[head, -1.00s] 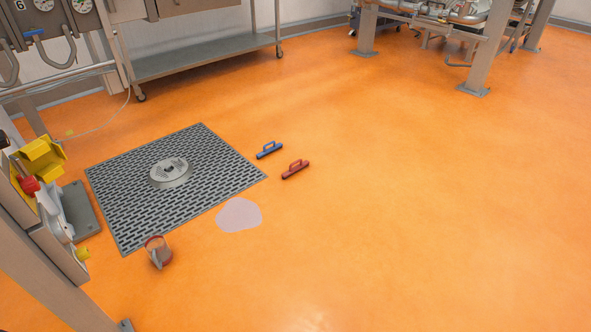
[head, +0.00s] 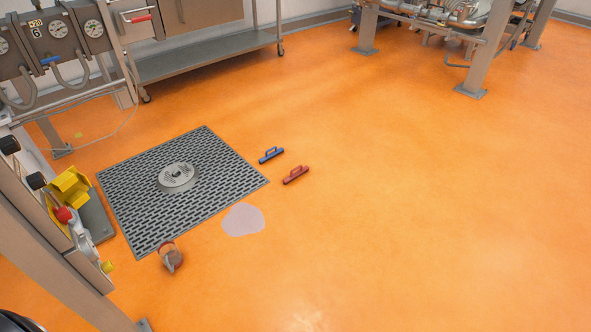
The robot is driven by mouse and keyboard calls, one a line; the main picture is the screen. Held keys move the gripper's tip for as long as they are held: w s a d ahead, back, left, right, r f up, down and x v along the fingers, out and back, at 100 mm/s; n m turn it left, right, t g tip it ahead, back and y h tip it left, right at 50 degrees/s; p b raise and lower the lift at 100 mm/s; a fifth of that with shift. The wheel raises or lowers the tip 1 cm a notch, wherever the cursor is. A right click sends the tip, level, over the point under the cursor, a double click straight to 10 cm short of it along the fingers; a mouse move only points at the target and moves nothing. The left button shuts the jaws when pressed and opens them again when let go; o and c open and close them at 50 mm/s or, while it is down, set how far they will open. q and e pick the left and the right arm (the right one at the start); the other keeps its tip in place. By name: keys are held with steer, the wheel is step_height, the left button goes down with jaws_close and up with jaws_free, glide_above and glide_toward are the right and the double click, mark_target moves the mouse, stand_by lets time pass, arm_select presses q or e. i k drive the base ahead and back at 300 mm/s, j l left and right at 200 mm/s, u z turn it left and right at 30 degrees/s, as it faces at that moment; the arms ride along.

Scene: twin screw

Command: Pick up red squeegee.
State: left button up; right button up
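The red squeegee (head: 296,176) lies on the orange floor just right of the floor grate, in the middle of the head view. It has a bar and a raised loop handle. A similar blue squeegee (head: 271,155) lies behind it, a little to the left and apart from it. Neither of my grippers shows in the head view, so their state is hidden.
A metal floor grate (head: 137,210) bears a round drain cover (head: 178,177). A pale puddle (head: 243,220) and a small pitcher (head: 172,259) are nearby. Machinery (head: 62,228) stands at left, a wheeled steel table (head: 210,57) behind. The floor at right is clear.

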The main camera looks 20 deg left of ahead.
mark_target(302, 170)
steer(key=i+u, duration=0.15)
steer(key=i, duration=0.4)
steer(key=i+u, duration=0.1)
steer(key=i, duration=0.45)
steer(key=i+l+u, duration=0.15)
steer(key=i, duration=0.4)
steer(key=i+l+u, duration=0.1)
steer(key=i, duration=0.45)
